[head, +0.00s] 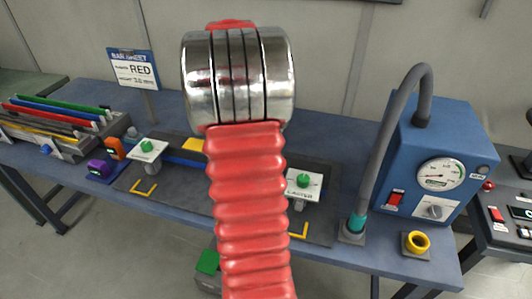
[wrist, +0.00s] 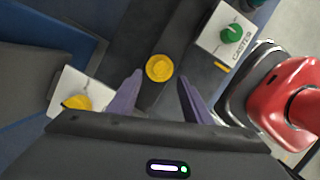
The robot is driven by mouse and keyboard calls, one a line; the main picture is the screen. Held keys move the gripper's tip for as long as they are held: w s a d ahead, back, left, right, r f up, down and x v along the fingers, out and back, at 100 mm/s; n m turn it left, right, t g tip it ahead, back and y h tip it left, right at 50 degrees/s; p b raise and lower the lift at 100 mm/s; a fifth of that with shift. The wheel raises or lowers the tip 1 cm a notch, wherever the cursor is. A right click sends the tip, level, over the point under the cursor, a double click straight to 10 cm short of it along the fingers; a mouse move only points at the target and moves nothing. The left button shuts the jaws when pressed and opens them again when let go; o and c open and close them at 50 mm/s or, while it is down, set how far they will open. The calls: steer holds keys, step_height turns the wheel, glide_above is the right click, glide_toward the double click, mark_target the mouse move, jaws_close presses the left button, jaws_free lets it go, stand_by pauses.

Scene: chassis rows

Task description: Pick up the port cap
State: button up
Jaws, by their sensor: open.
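A small round yellow cap (wrist: 159,68), which looks like the port cap, sits on a dark grey strip in the wrist view. My gripper (wrist: 158,78) is open, with its two purple fingers apart on either side of the cap's lower edge in the picture. Nothing is held, and I cannot tell whether a finger touches the cap. In the head view my arm hides the gripper and this cap. A yellow ring-shaped piece (head: 416,242) stands on a small grey base at the right end of the bench in the head view.
A blue gauge box (head: 437,160) with a grey hose stands at the right. Coloured bars (head: 60,112) lie at the left.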

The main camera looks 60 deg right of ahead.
steer(key=shift+f, duration=0.25)
steer(key=shift+x, duration=2.6)
steer(key=shift+s+d, duration=0.1)
steer(key=shift+c, duration=0.6)
steer(key=c, duration=1)
